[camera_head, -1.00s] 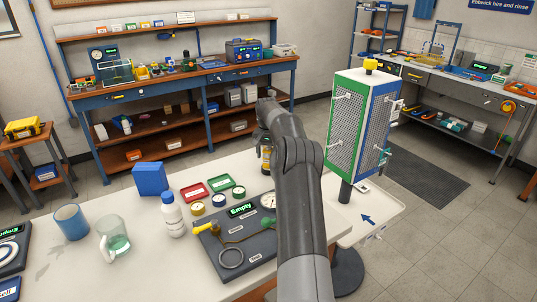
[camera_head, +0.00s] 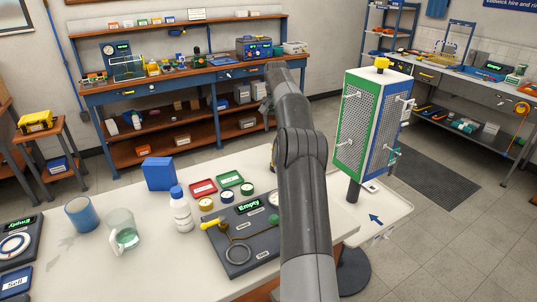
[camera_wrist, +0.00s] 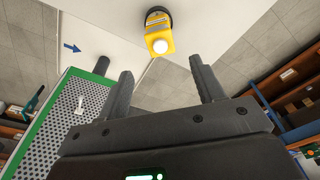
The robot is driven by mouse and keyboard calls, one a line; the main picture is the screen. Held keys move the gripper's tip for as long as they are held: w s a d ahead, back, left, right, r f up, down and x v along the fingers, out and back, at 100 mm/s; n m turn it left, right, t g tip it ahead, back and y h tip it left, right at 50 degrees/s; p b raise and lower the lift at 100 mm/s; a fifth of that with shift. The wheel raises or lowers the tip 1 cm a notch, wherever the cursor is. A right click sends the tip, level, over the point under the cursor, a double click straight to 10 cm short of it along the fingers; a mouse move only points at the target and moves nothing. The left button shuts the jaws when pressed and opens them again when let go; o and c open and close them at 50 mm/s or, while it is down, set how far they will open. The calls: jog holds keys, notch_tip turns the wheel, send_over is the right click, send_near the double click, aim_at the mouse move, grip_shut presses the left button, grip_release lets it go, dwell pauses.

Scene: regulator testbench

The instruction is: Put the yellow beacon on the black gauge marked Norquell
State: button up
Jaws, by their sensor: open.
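The yellow beacon (camera_wrist: 160,38), a yellow body with a round white face, shows in the wrist view just beyond my open fingertips. It is against a dark round piece (camera_wrist: 157,14) over the white surface; I cannot tell whether that piece is its base or a gauge. My gripper (camera_wrist: 161,70) is open and empty, with the beacon ahead of the gap between its fingers and apart from them. In the head view my arm hides the gripper and most of the area there. Small round gauges stand on the white table, among them a yellow-rimmed one (camera_head: 206,204); no Norquell mark is readable.
A perforated green, white and blue tower (camera_head: 362,125) with side pegs and a yellow top piece (camera_head: 382,64) stands right of my arm. A dark panel (camera_head: 232,262) with a hose, a white bottle (camera_head: 181,212), a glass mug (camera_head: 122,230) and a blue box (camera_head: 158,174) occupy the table.

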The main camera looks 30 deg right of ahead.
jog(key=s+a+r+n+t, duration=0.1)
jog(key=s+a+r+n, duration=0.3)
jog(key=a+r, duration=0.85)
jog(key=s+a+r+n+t, duration=0.1)
jog(key=s+a+r, duration=0.3)
jog(key=s+a, duration=0.9)
jog(key=s+a+f+n+t, duration=0.1)
jog(key=s+a+f, duration=0.2)
jog(key=s, duration=0.6)
jog(key=s+a+f+n, duration=0.1)
jog(key=s+a+f, duration=0.3)
jog(key=s, duration=0.5)
jog(key=s+a+f+n+t+y, duration=0.1)
jog(key=s+a+f+n, duration=0.1)
jog(key=s, duration=0.8)
notch_tip(320, 180, down, 3)
jog(key=shift+a+r+t, duration=0.2)
jog(key=shift+a+t, duration=0.1)
jog(key=shift+a, duration=0.5)
